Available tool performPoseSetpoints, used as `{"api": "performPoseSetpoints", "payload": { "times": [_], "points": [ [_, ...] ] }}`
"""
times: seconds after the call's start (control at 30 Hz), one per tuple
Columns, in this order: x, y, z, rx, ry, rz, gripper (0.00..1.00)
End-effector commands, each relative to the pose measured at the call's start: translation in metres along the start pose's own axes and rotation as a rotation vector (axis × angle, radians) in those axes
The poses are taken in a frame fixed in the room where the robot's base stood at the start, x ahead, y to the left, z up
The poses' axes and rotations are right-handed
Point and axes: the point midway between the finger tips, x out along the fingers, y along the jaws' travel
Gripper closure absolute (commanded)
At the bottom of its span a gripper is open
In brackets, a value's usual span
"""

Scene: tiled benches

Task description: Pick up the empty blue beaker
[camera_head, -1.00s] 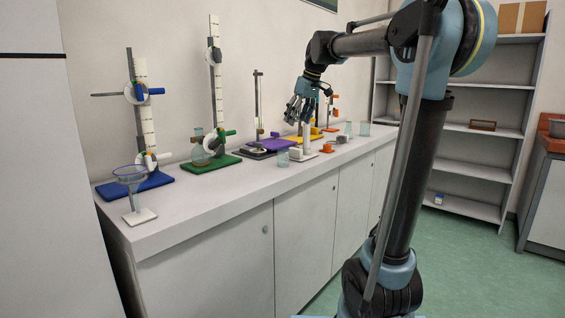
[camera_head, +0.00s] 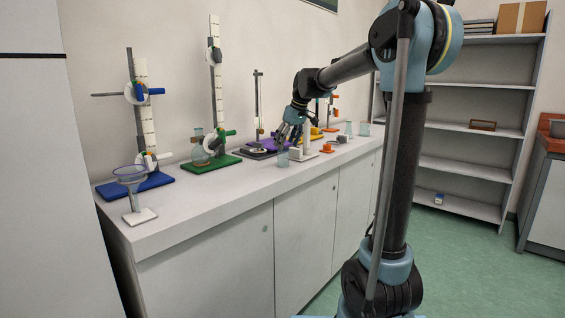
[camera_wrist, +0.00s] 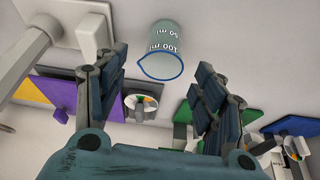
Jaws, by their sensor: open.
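A clear beaker with a blue rim (camera_wrist: 166,52) and volume marks shows in the wrist view, between and beyond my fingertips; it looks empty. In the head view this beaker (camera_head: 283,158) stands on the bench near its front, just below my gripper (camera_head: 289,138). My gripper also shows in the wrist view (camera_wrist: 160,62), with its fingers spread on either side of the beaker and nothing held. Whether any finger touches the glass cannot be told.
A white-based stand (camera_head: 305,152) is close to the beaker's right. Behind are a purple base (camera_head: 262,146) and a green-based stand (camera_head: 211,163). Two more beakers (camera_head: 349,129) (camera_head: 364,129) stand farther right.

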Motion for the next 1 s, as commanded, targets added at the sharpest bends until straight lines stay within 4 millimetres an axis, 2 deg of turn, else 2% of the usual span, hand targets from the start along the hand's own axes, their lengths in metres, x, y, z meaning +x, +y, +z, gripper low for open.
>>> {"api": "performPoseSetpoints", "payload": {
  "times": [0.17,0.43,0.77,0.9,1.0],
  "points": [
    [0.013,0.000,0.000,0.000,0.000,0.000,0.37],
    [0.047,-0.001,-0.001,0.001,0.000,0.000,0.37],
    [0.054,-0.001,0.000,0.001,0.000,0.000,0.37],
    [0.053,-0.001,0.000,0.001,0.000,0.000,0.66],
    [0.053,-0.001,0.000,0.001,0.000,0.000,0.84]
  ]
}}
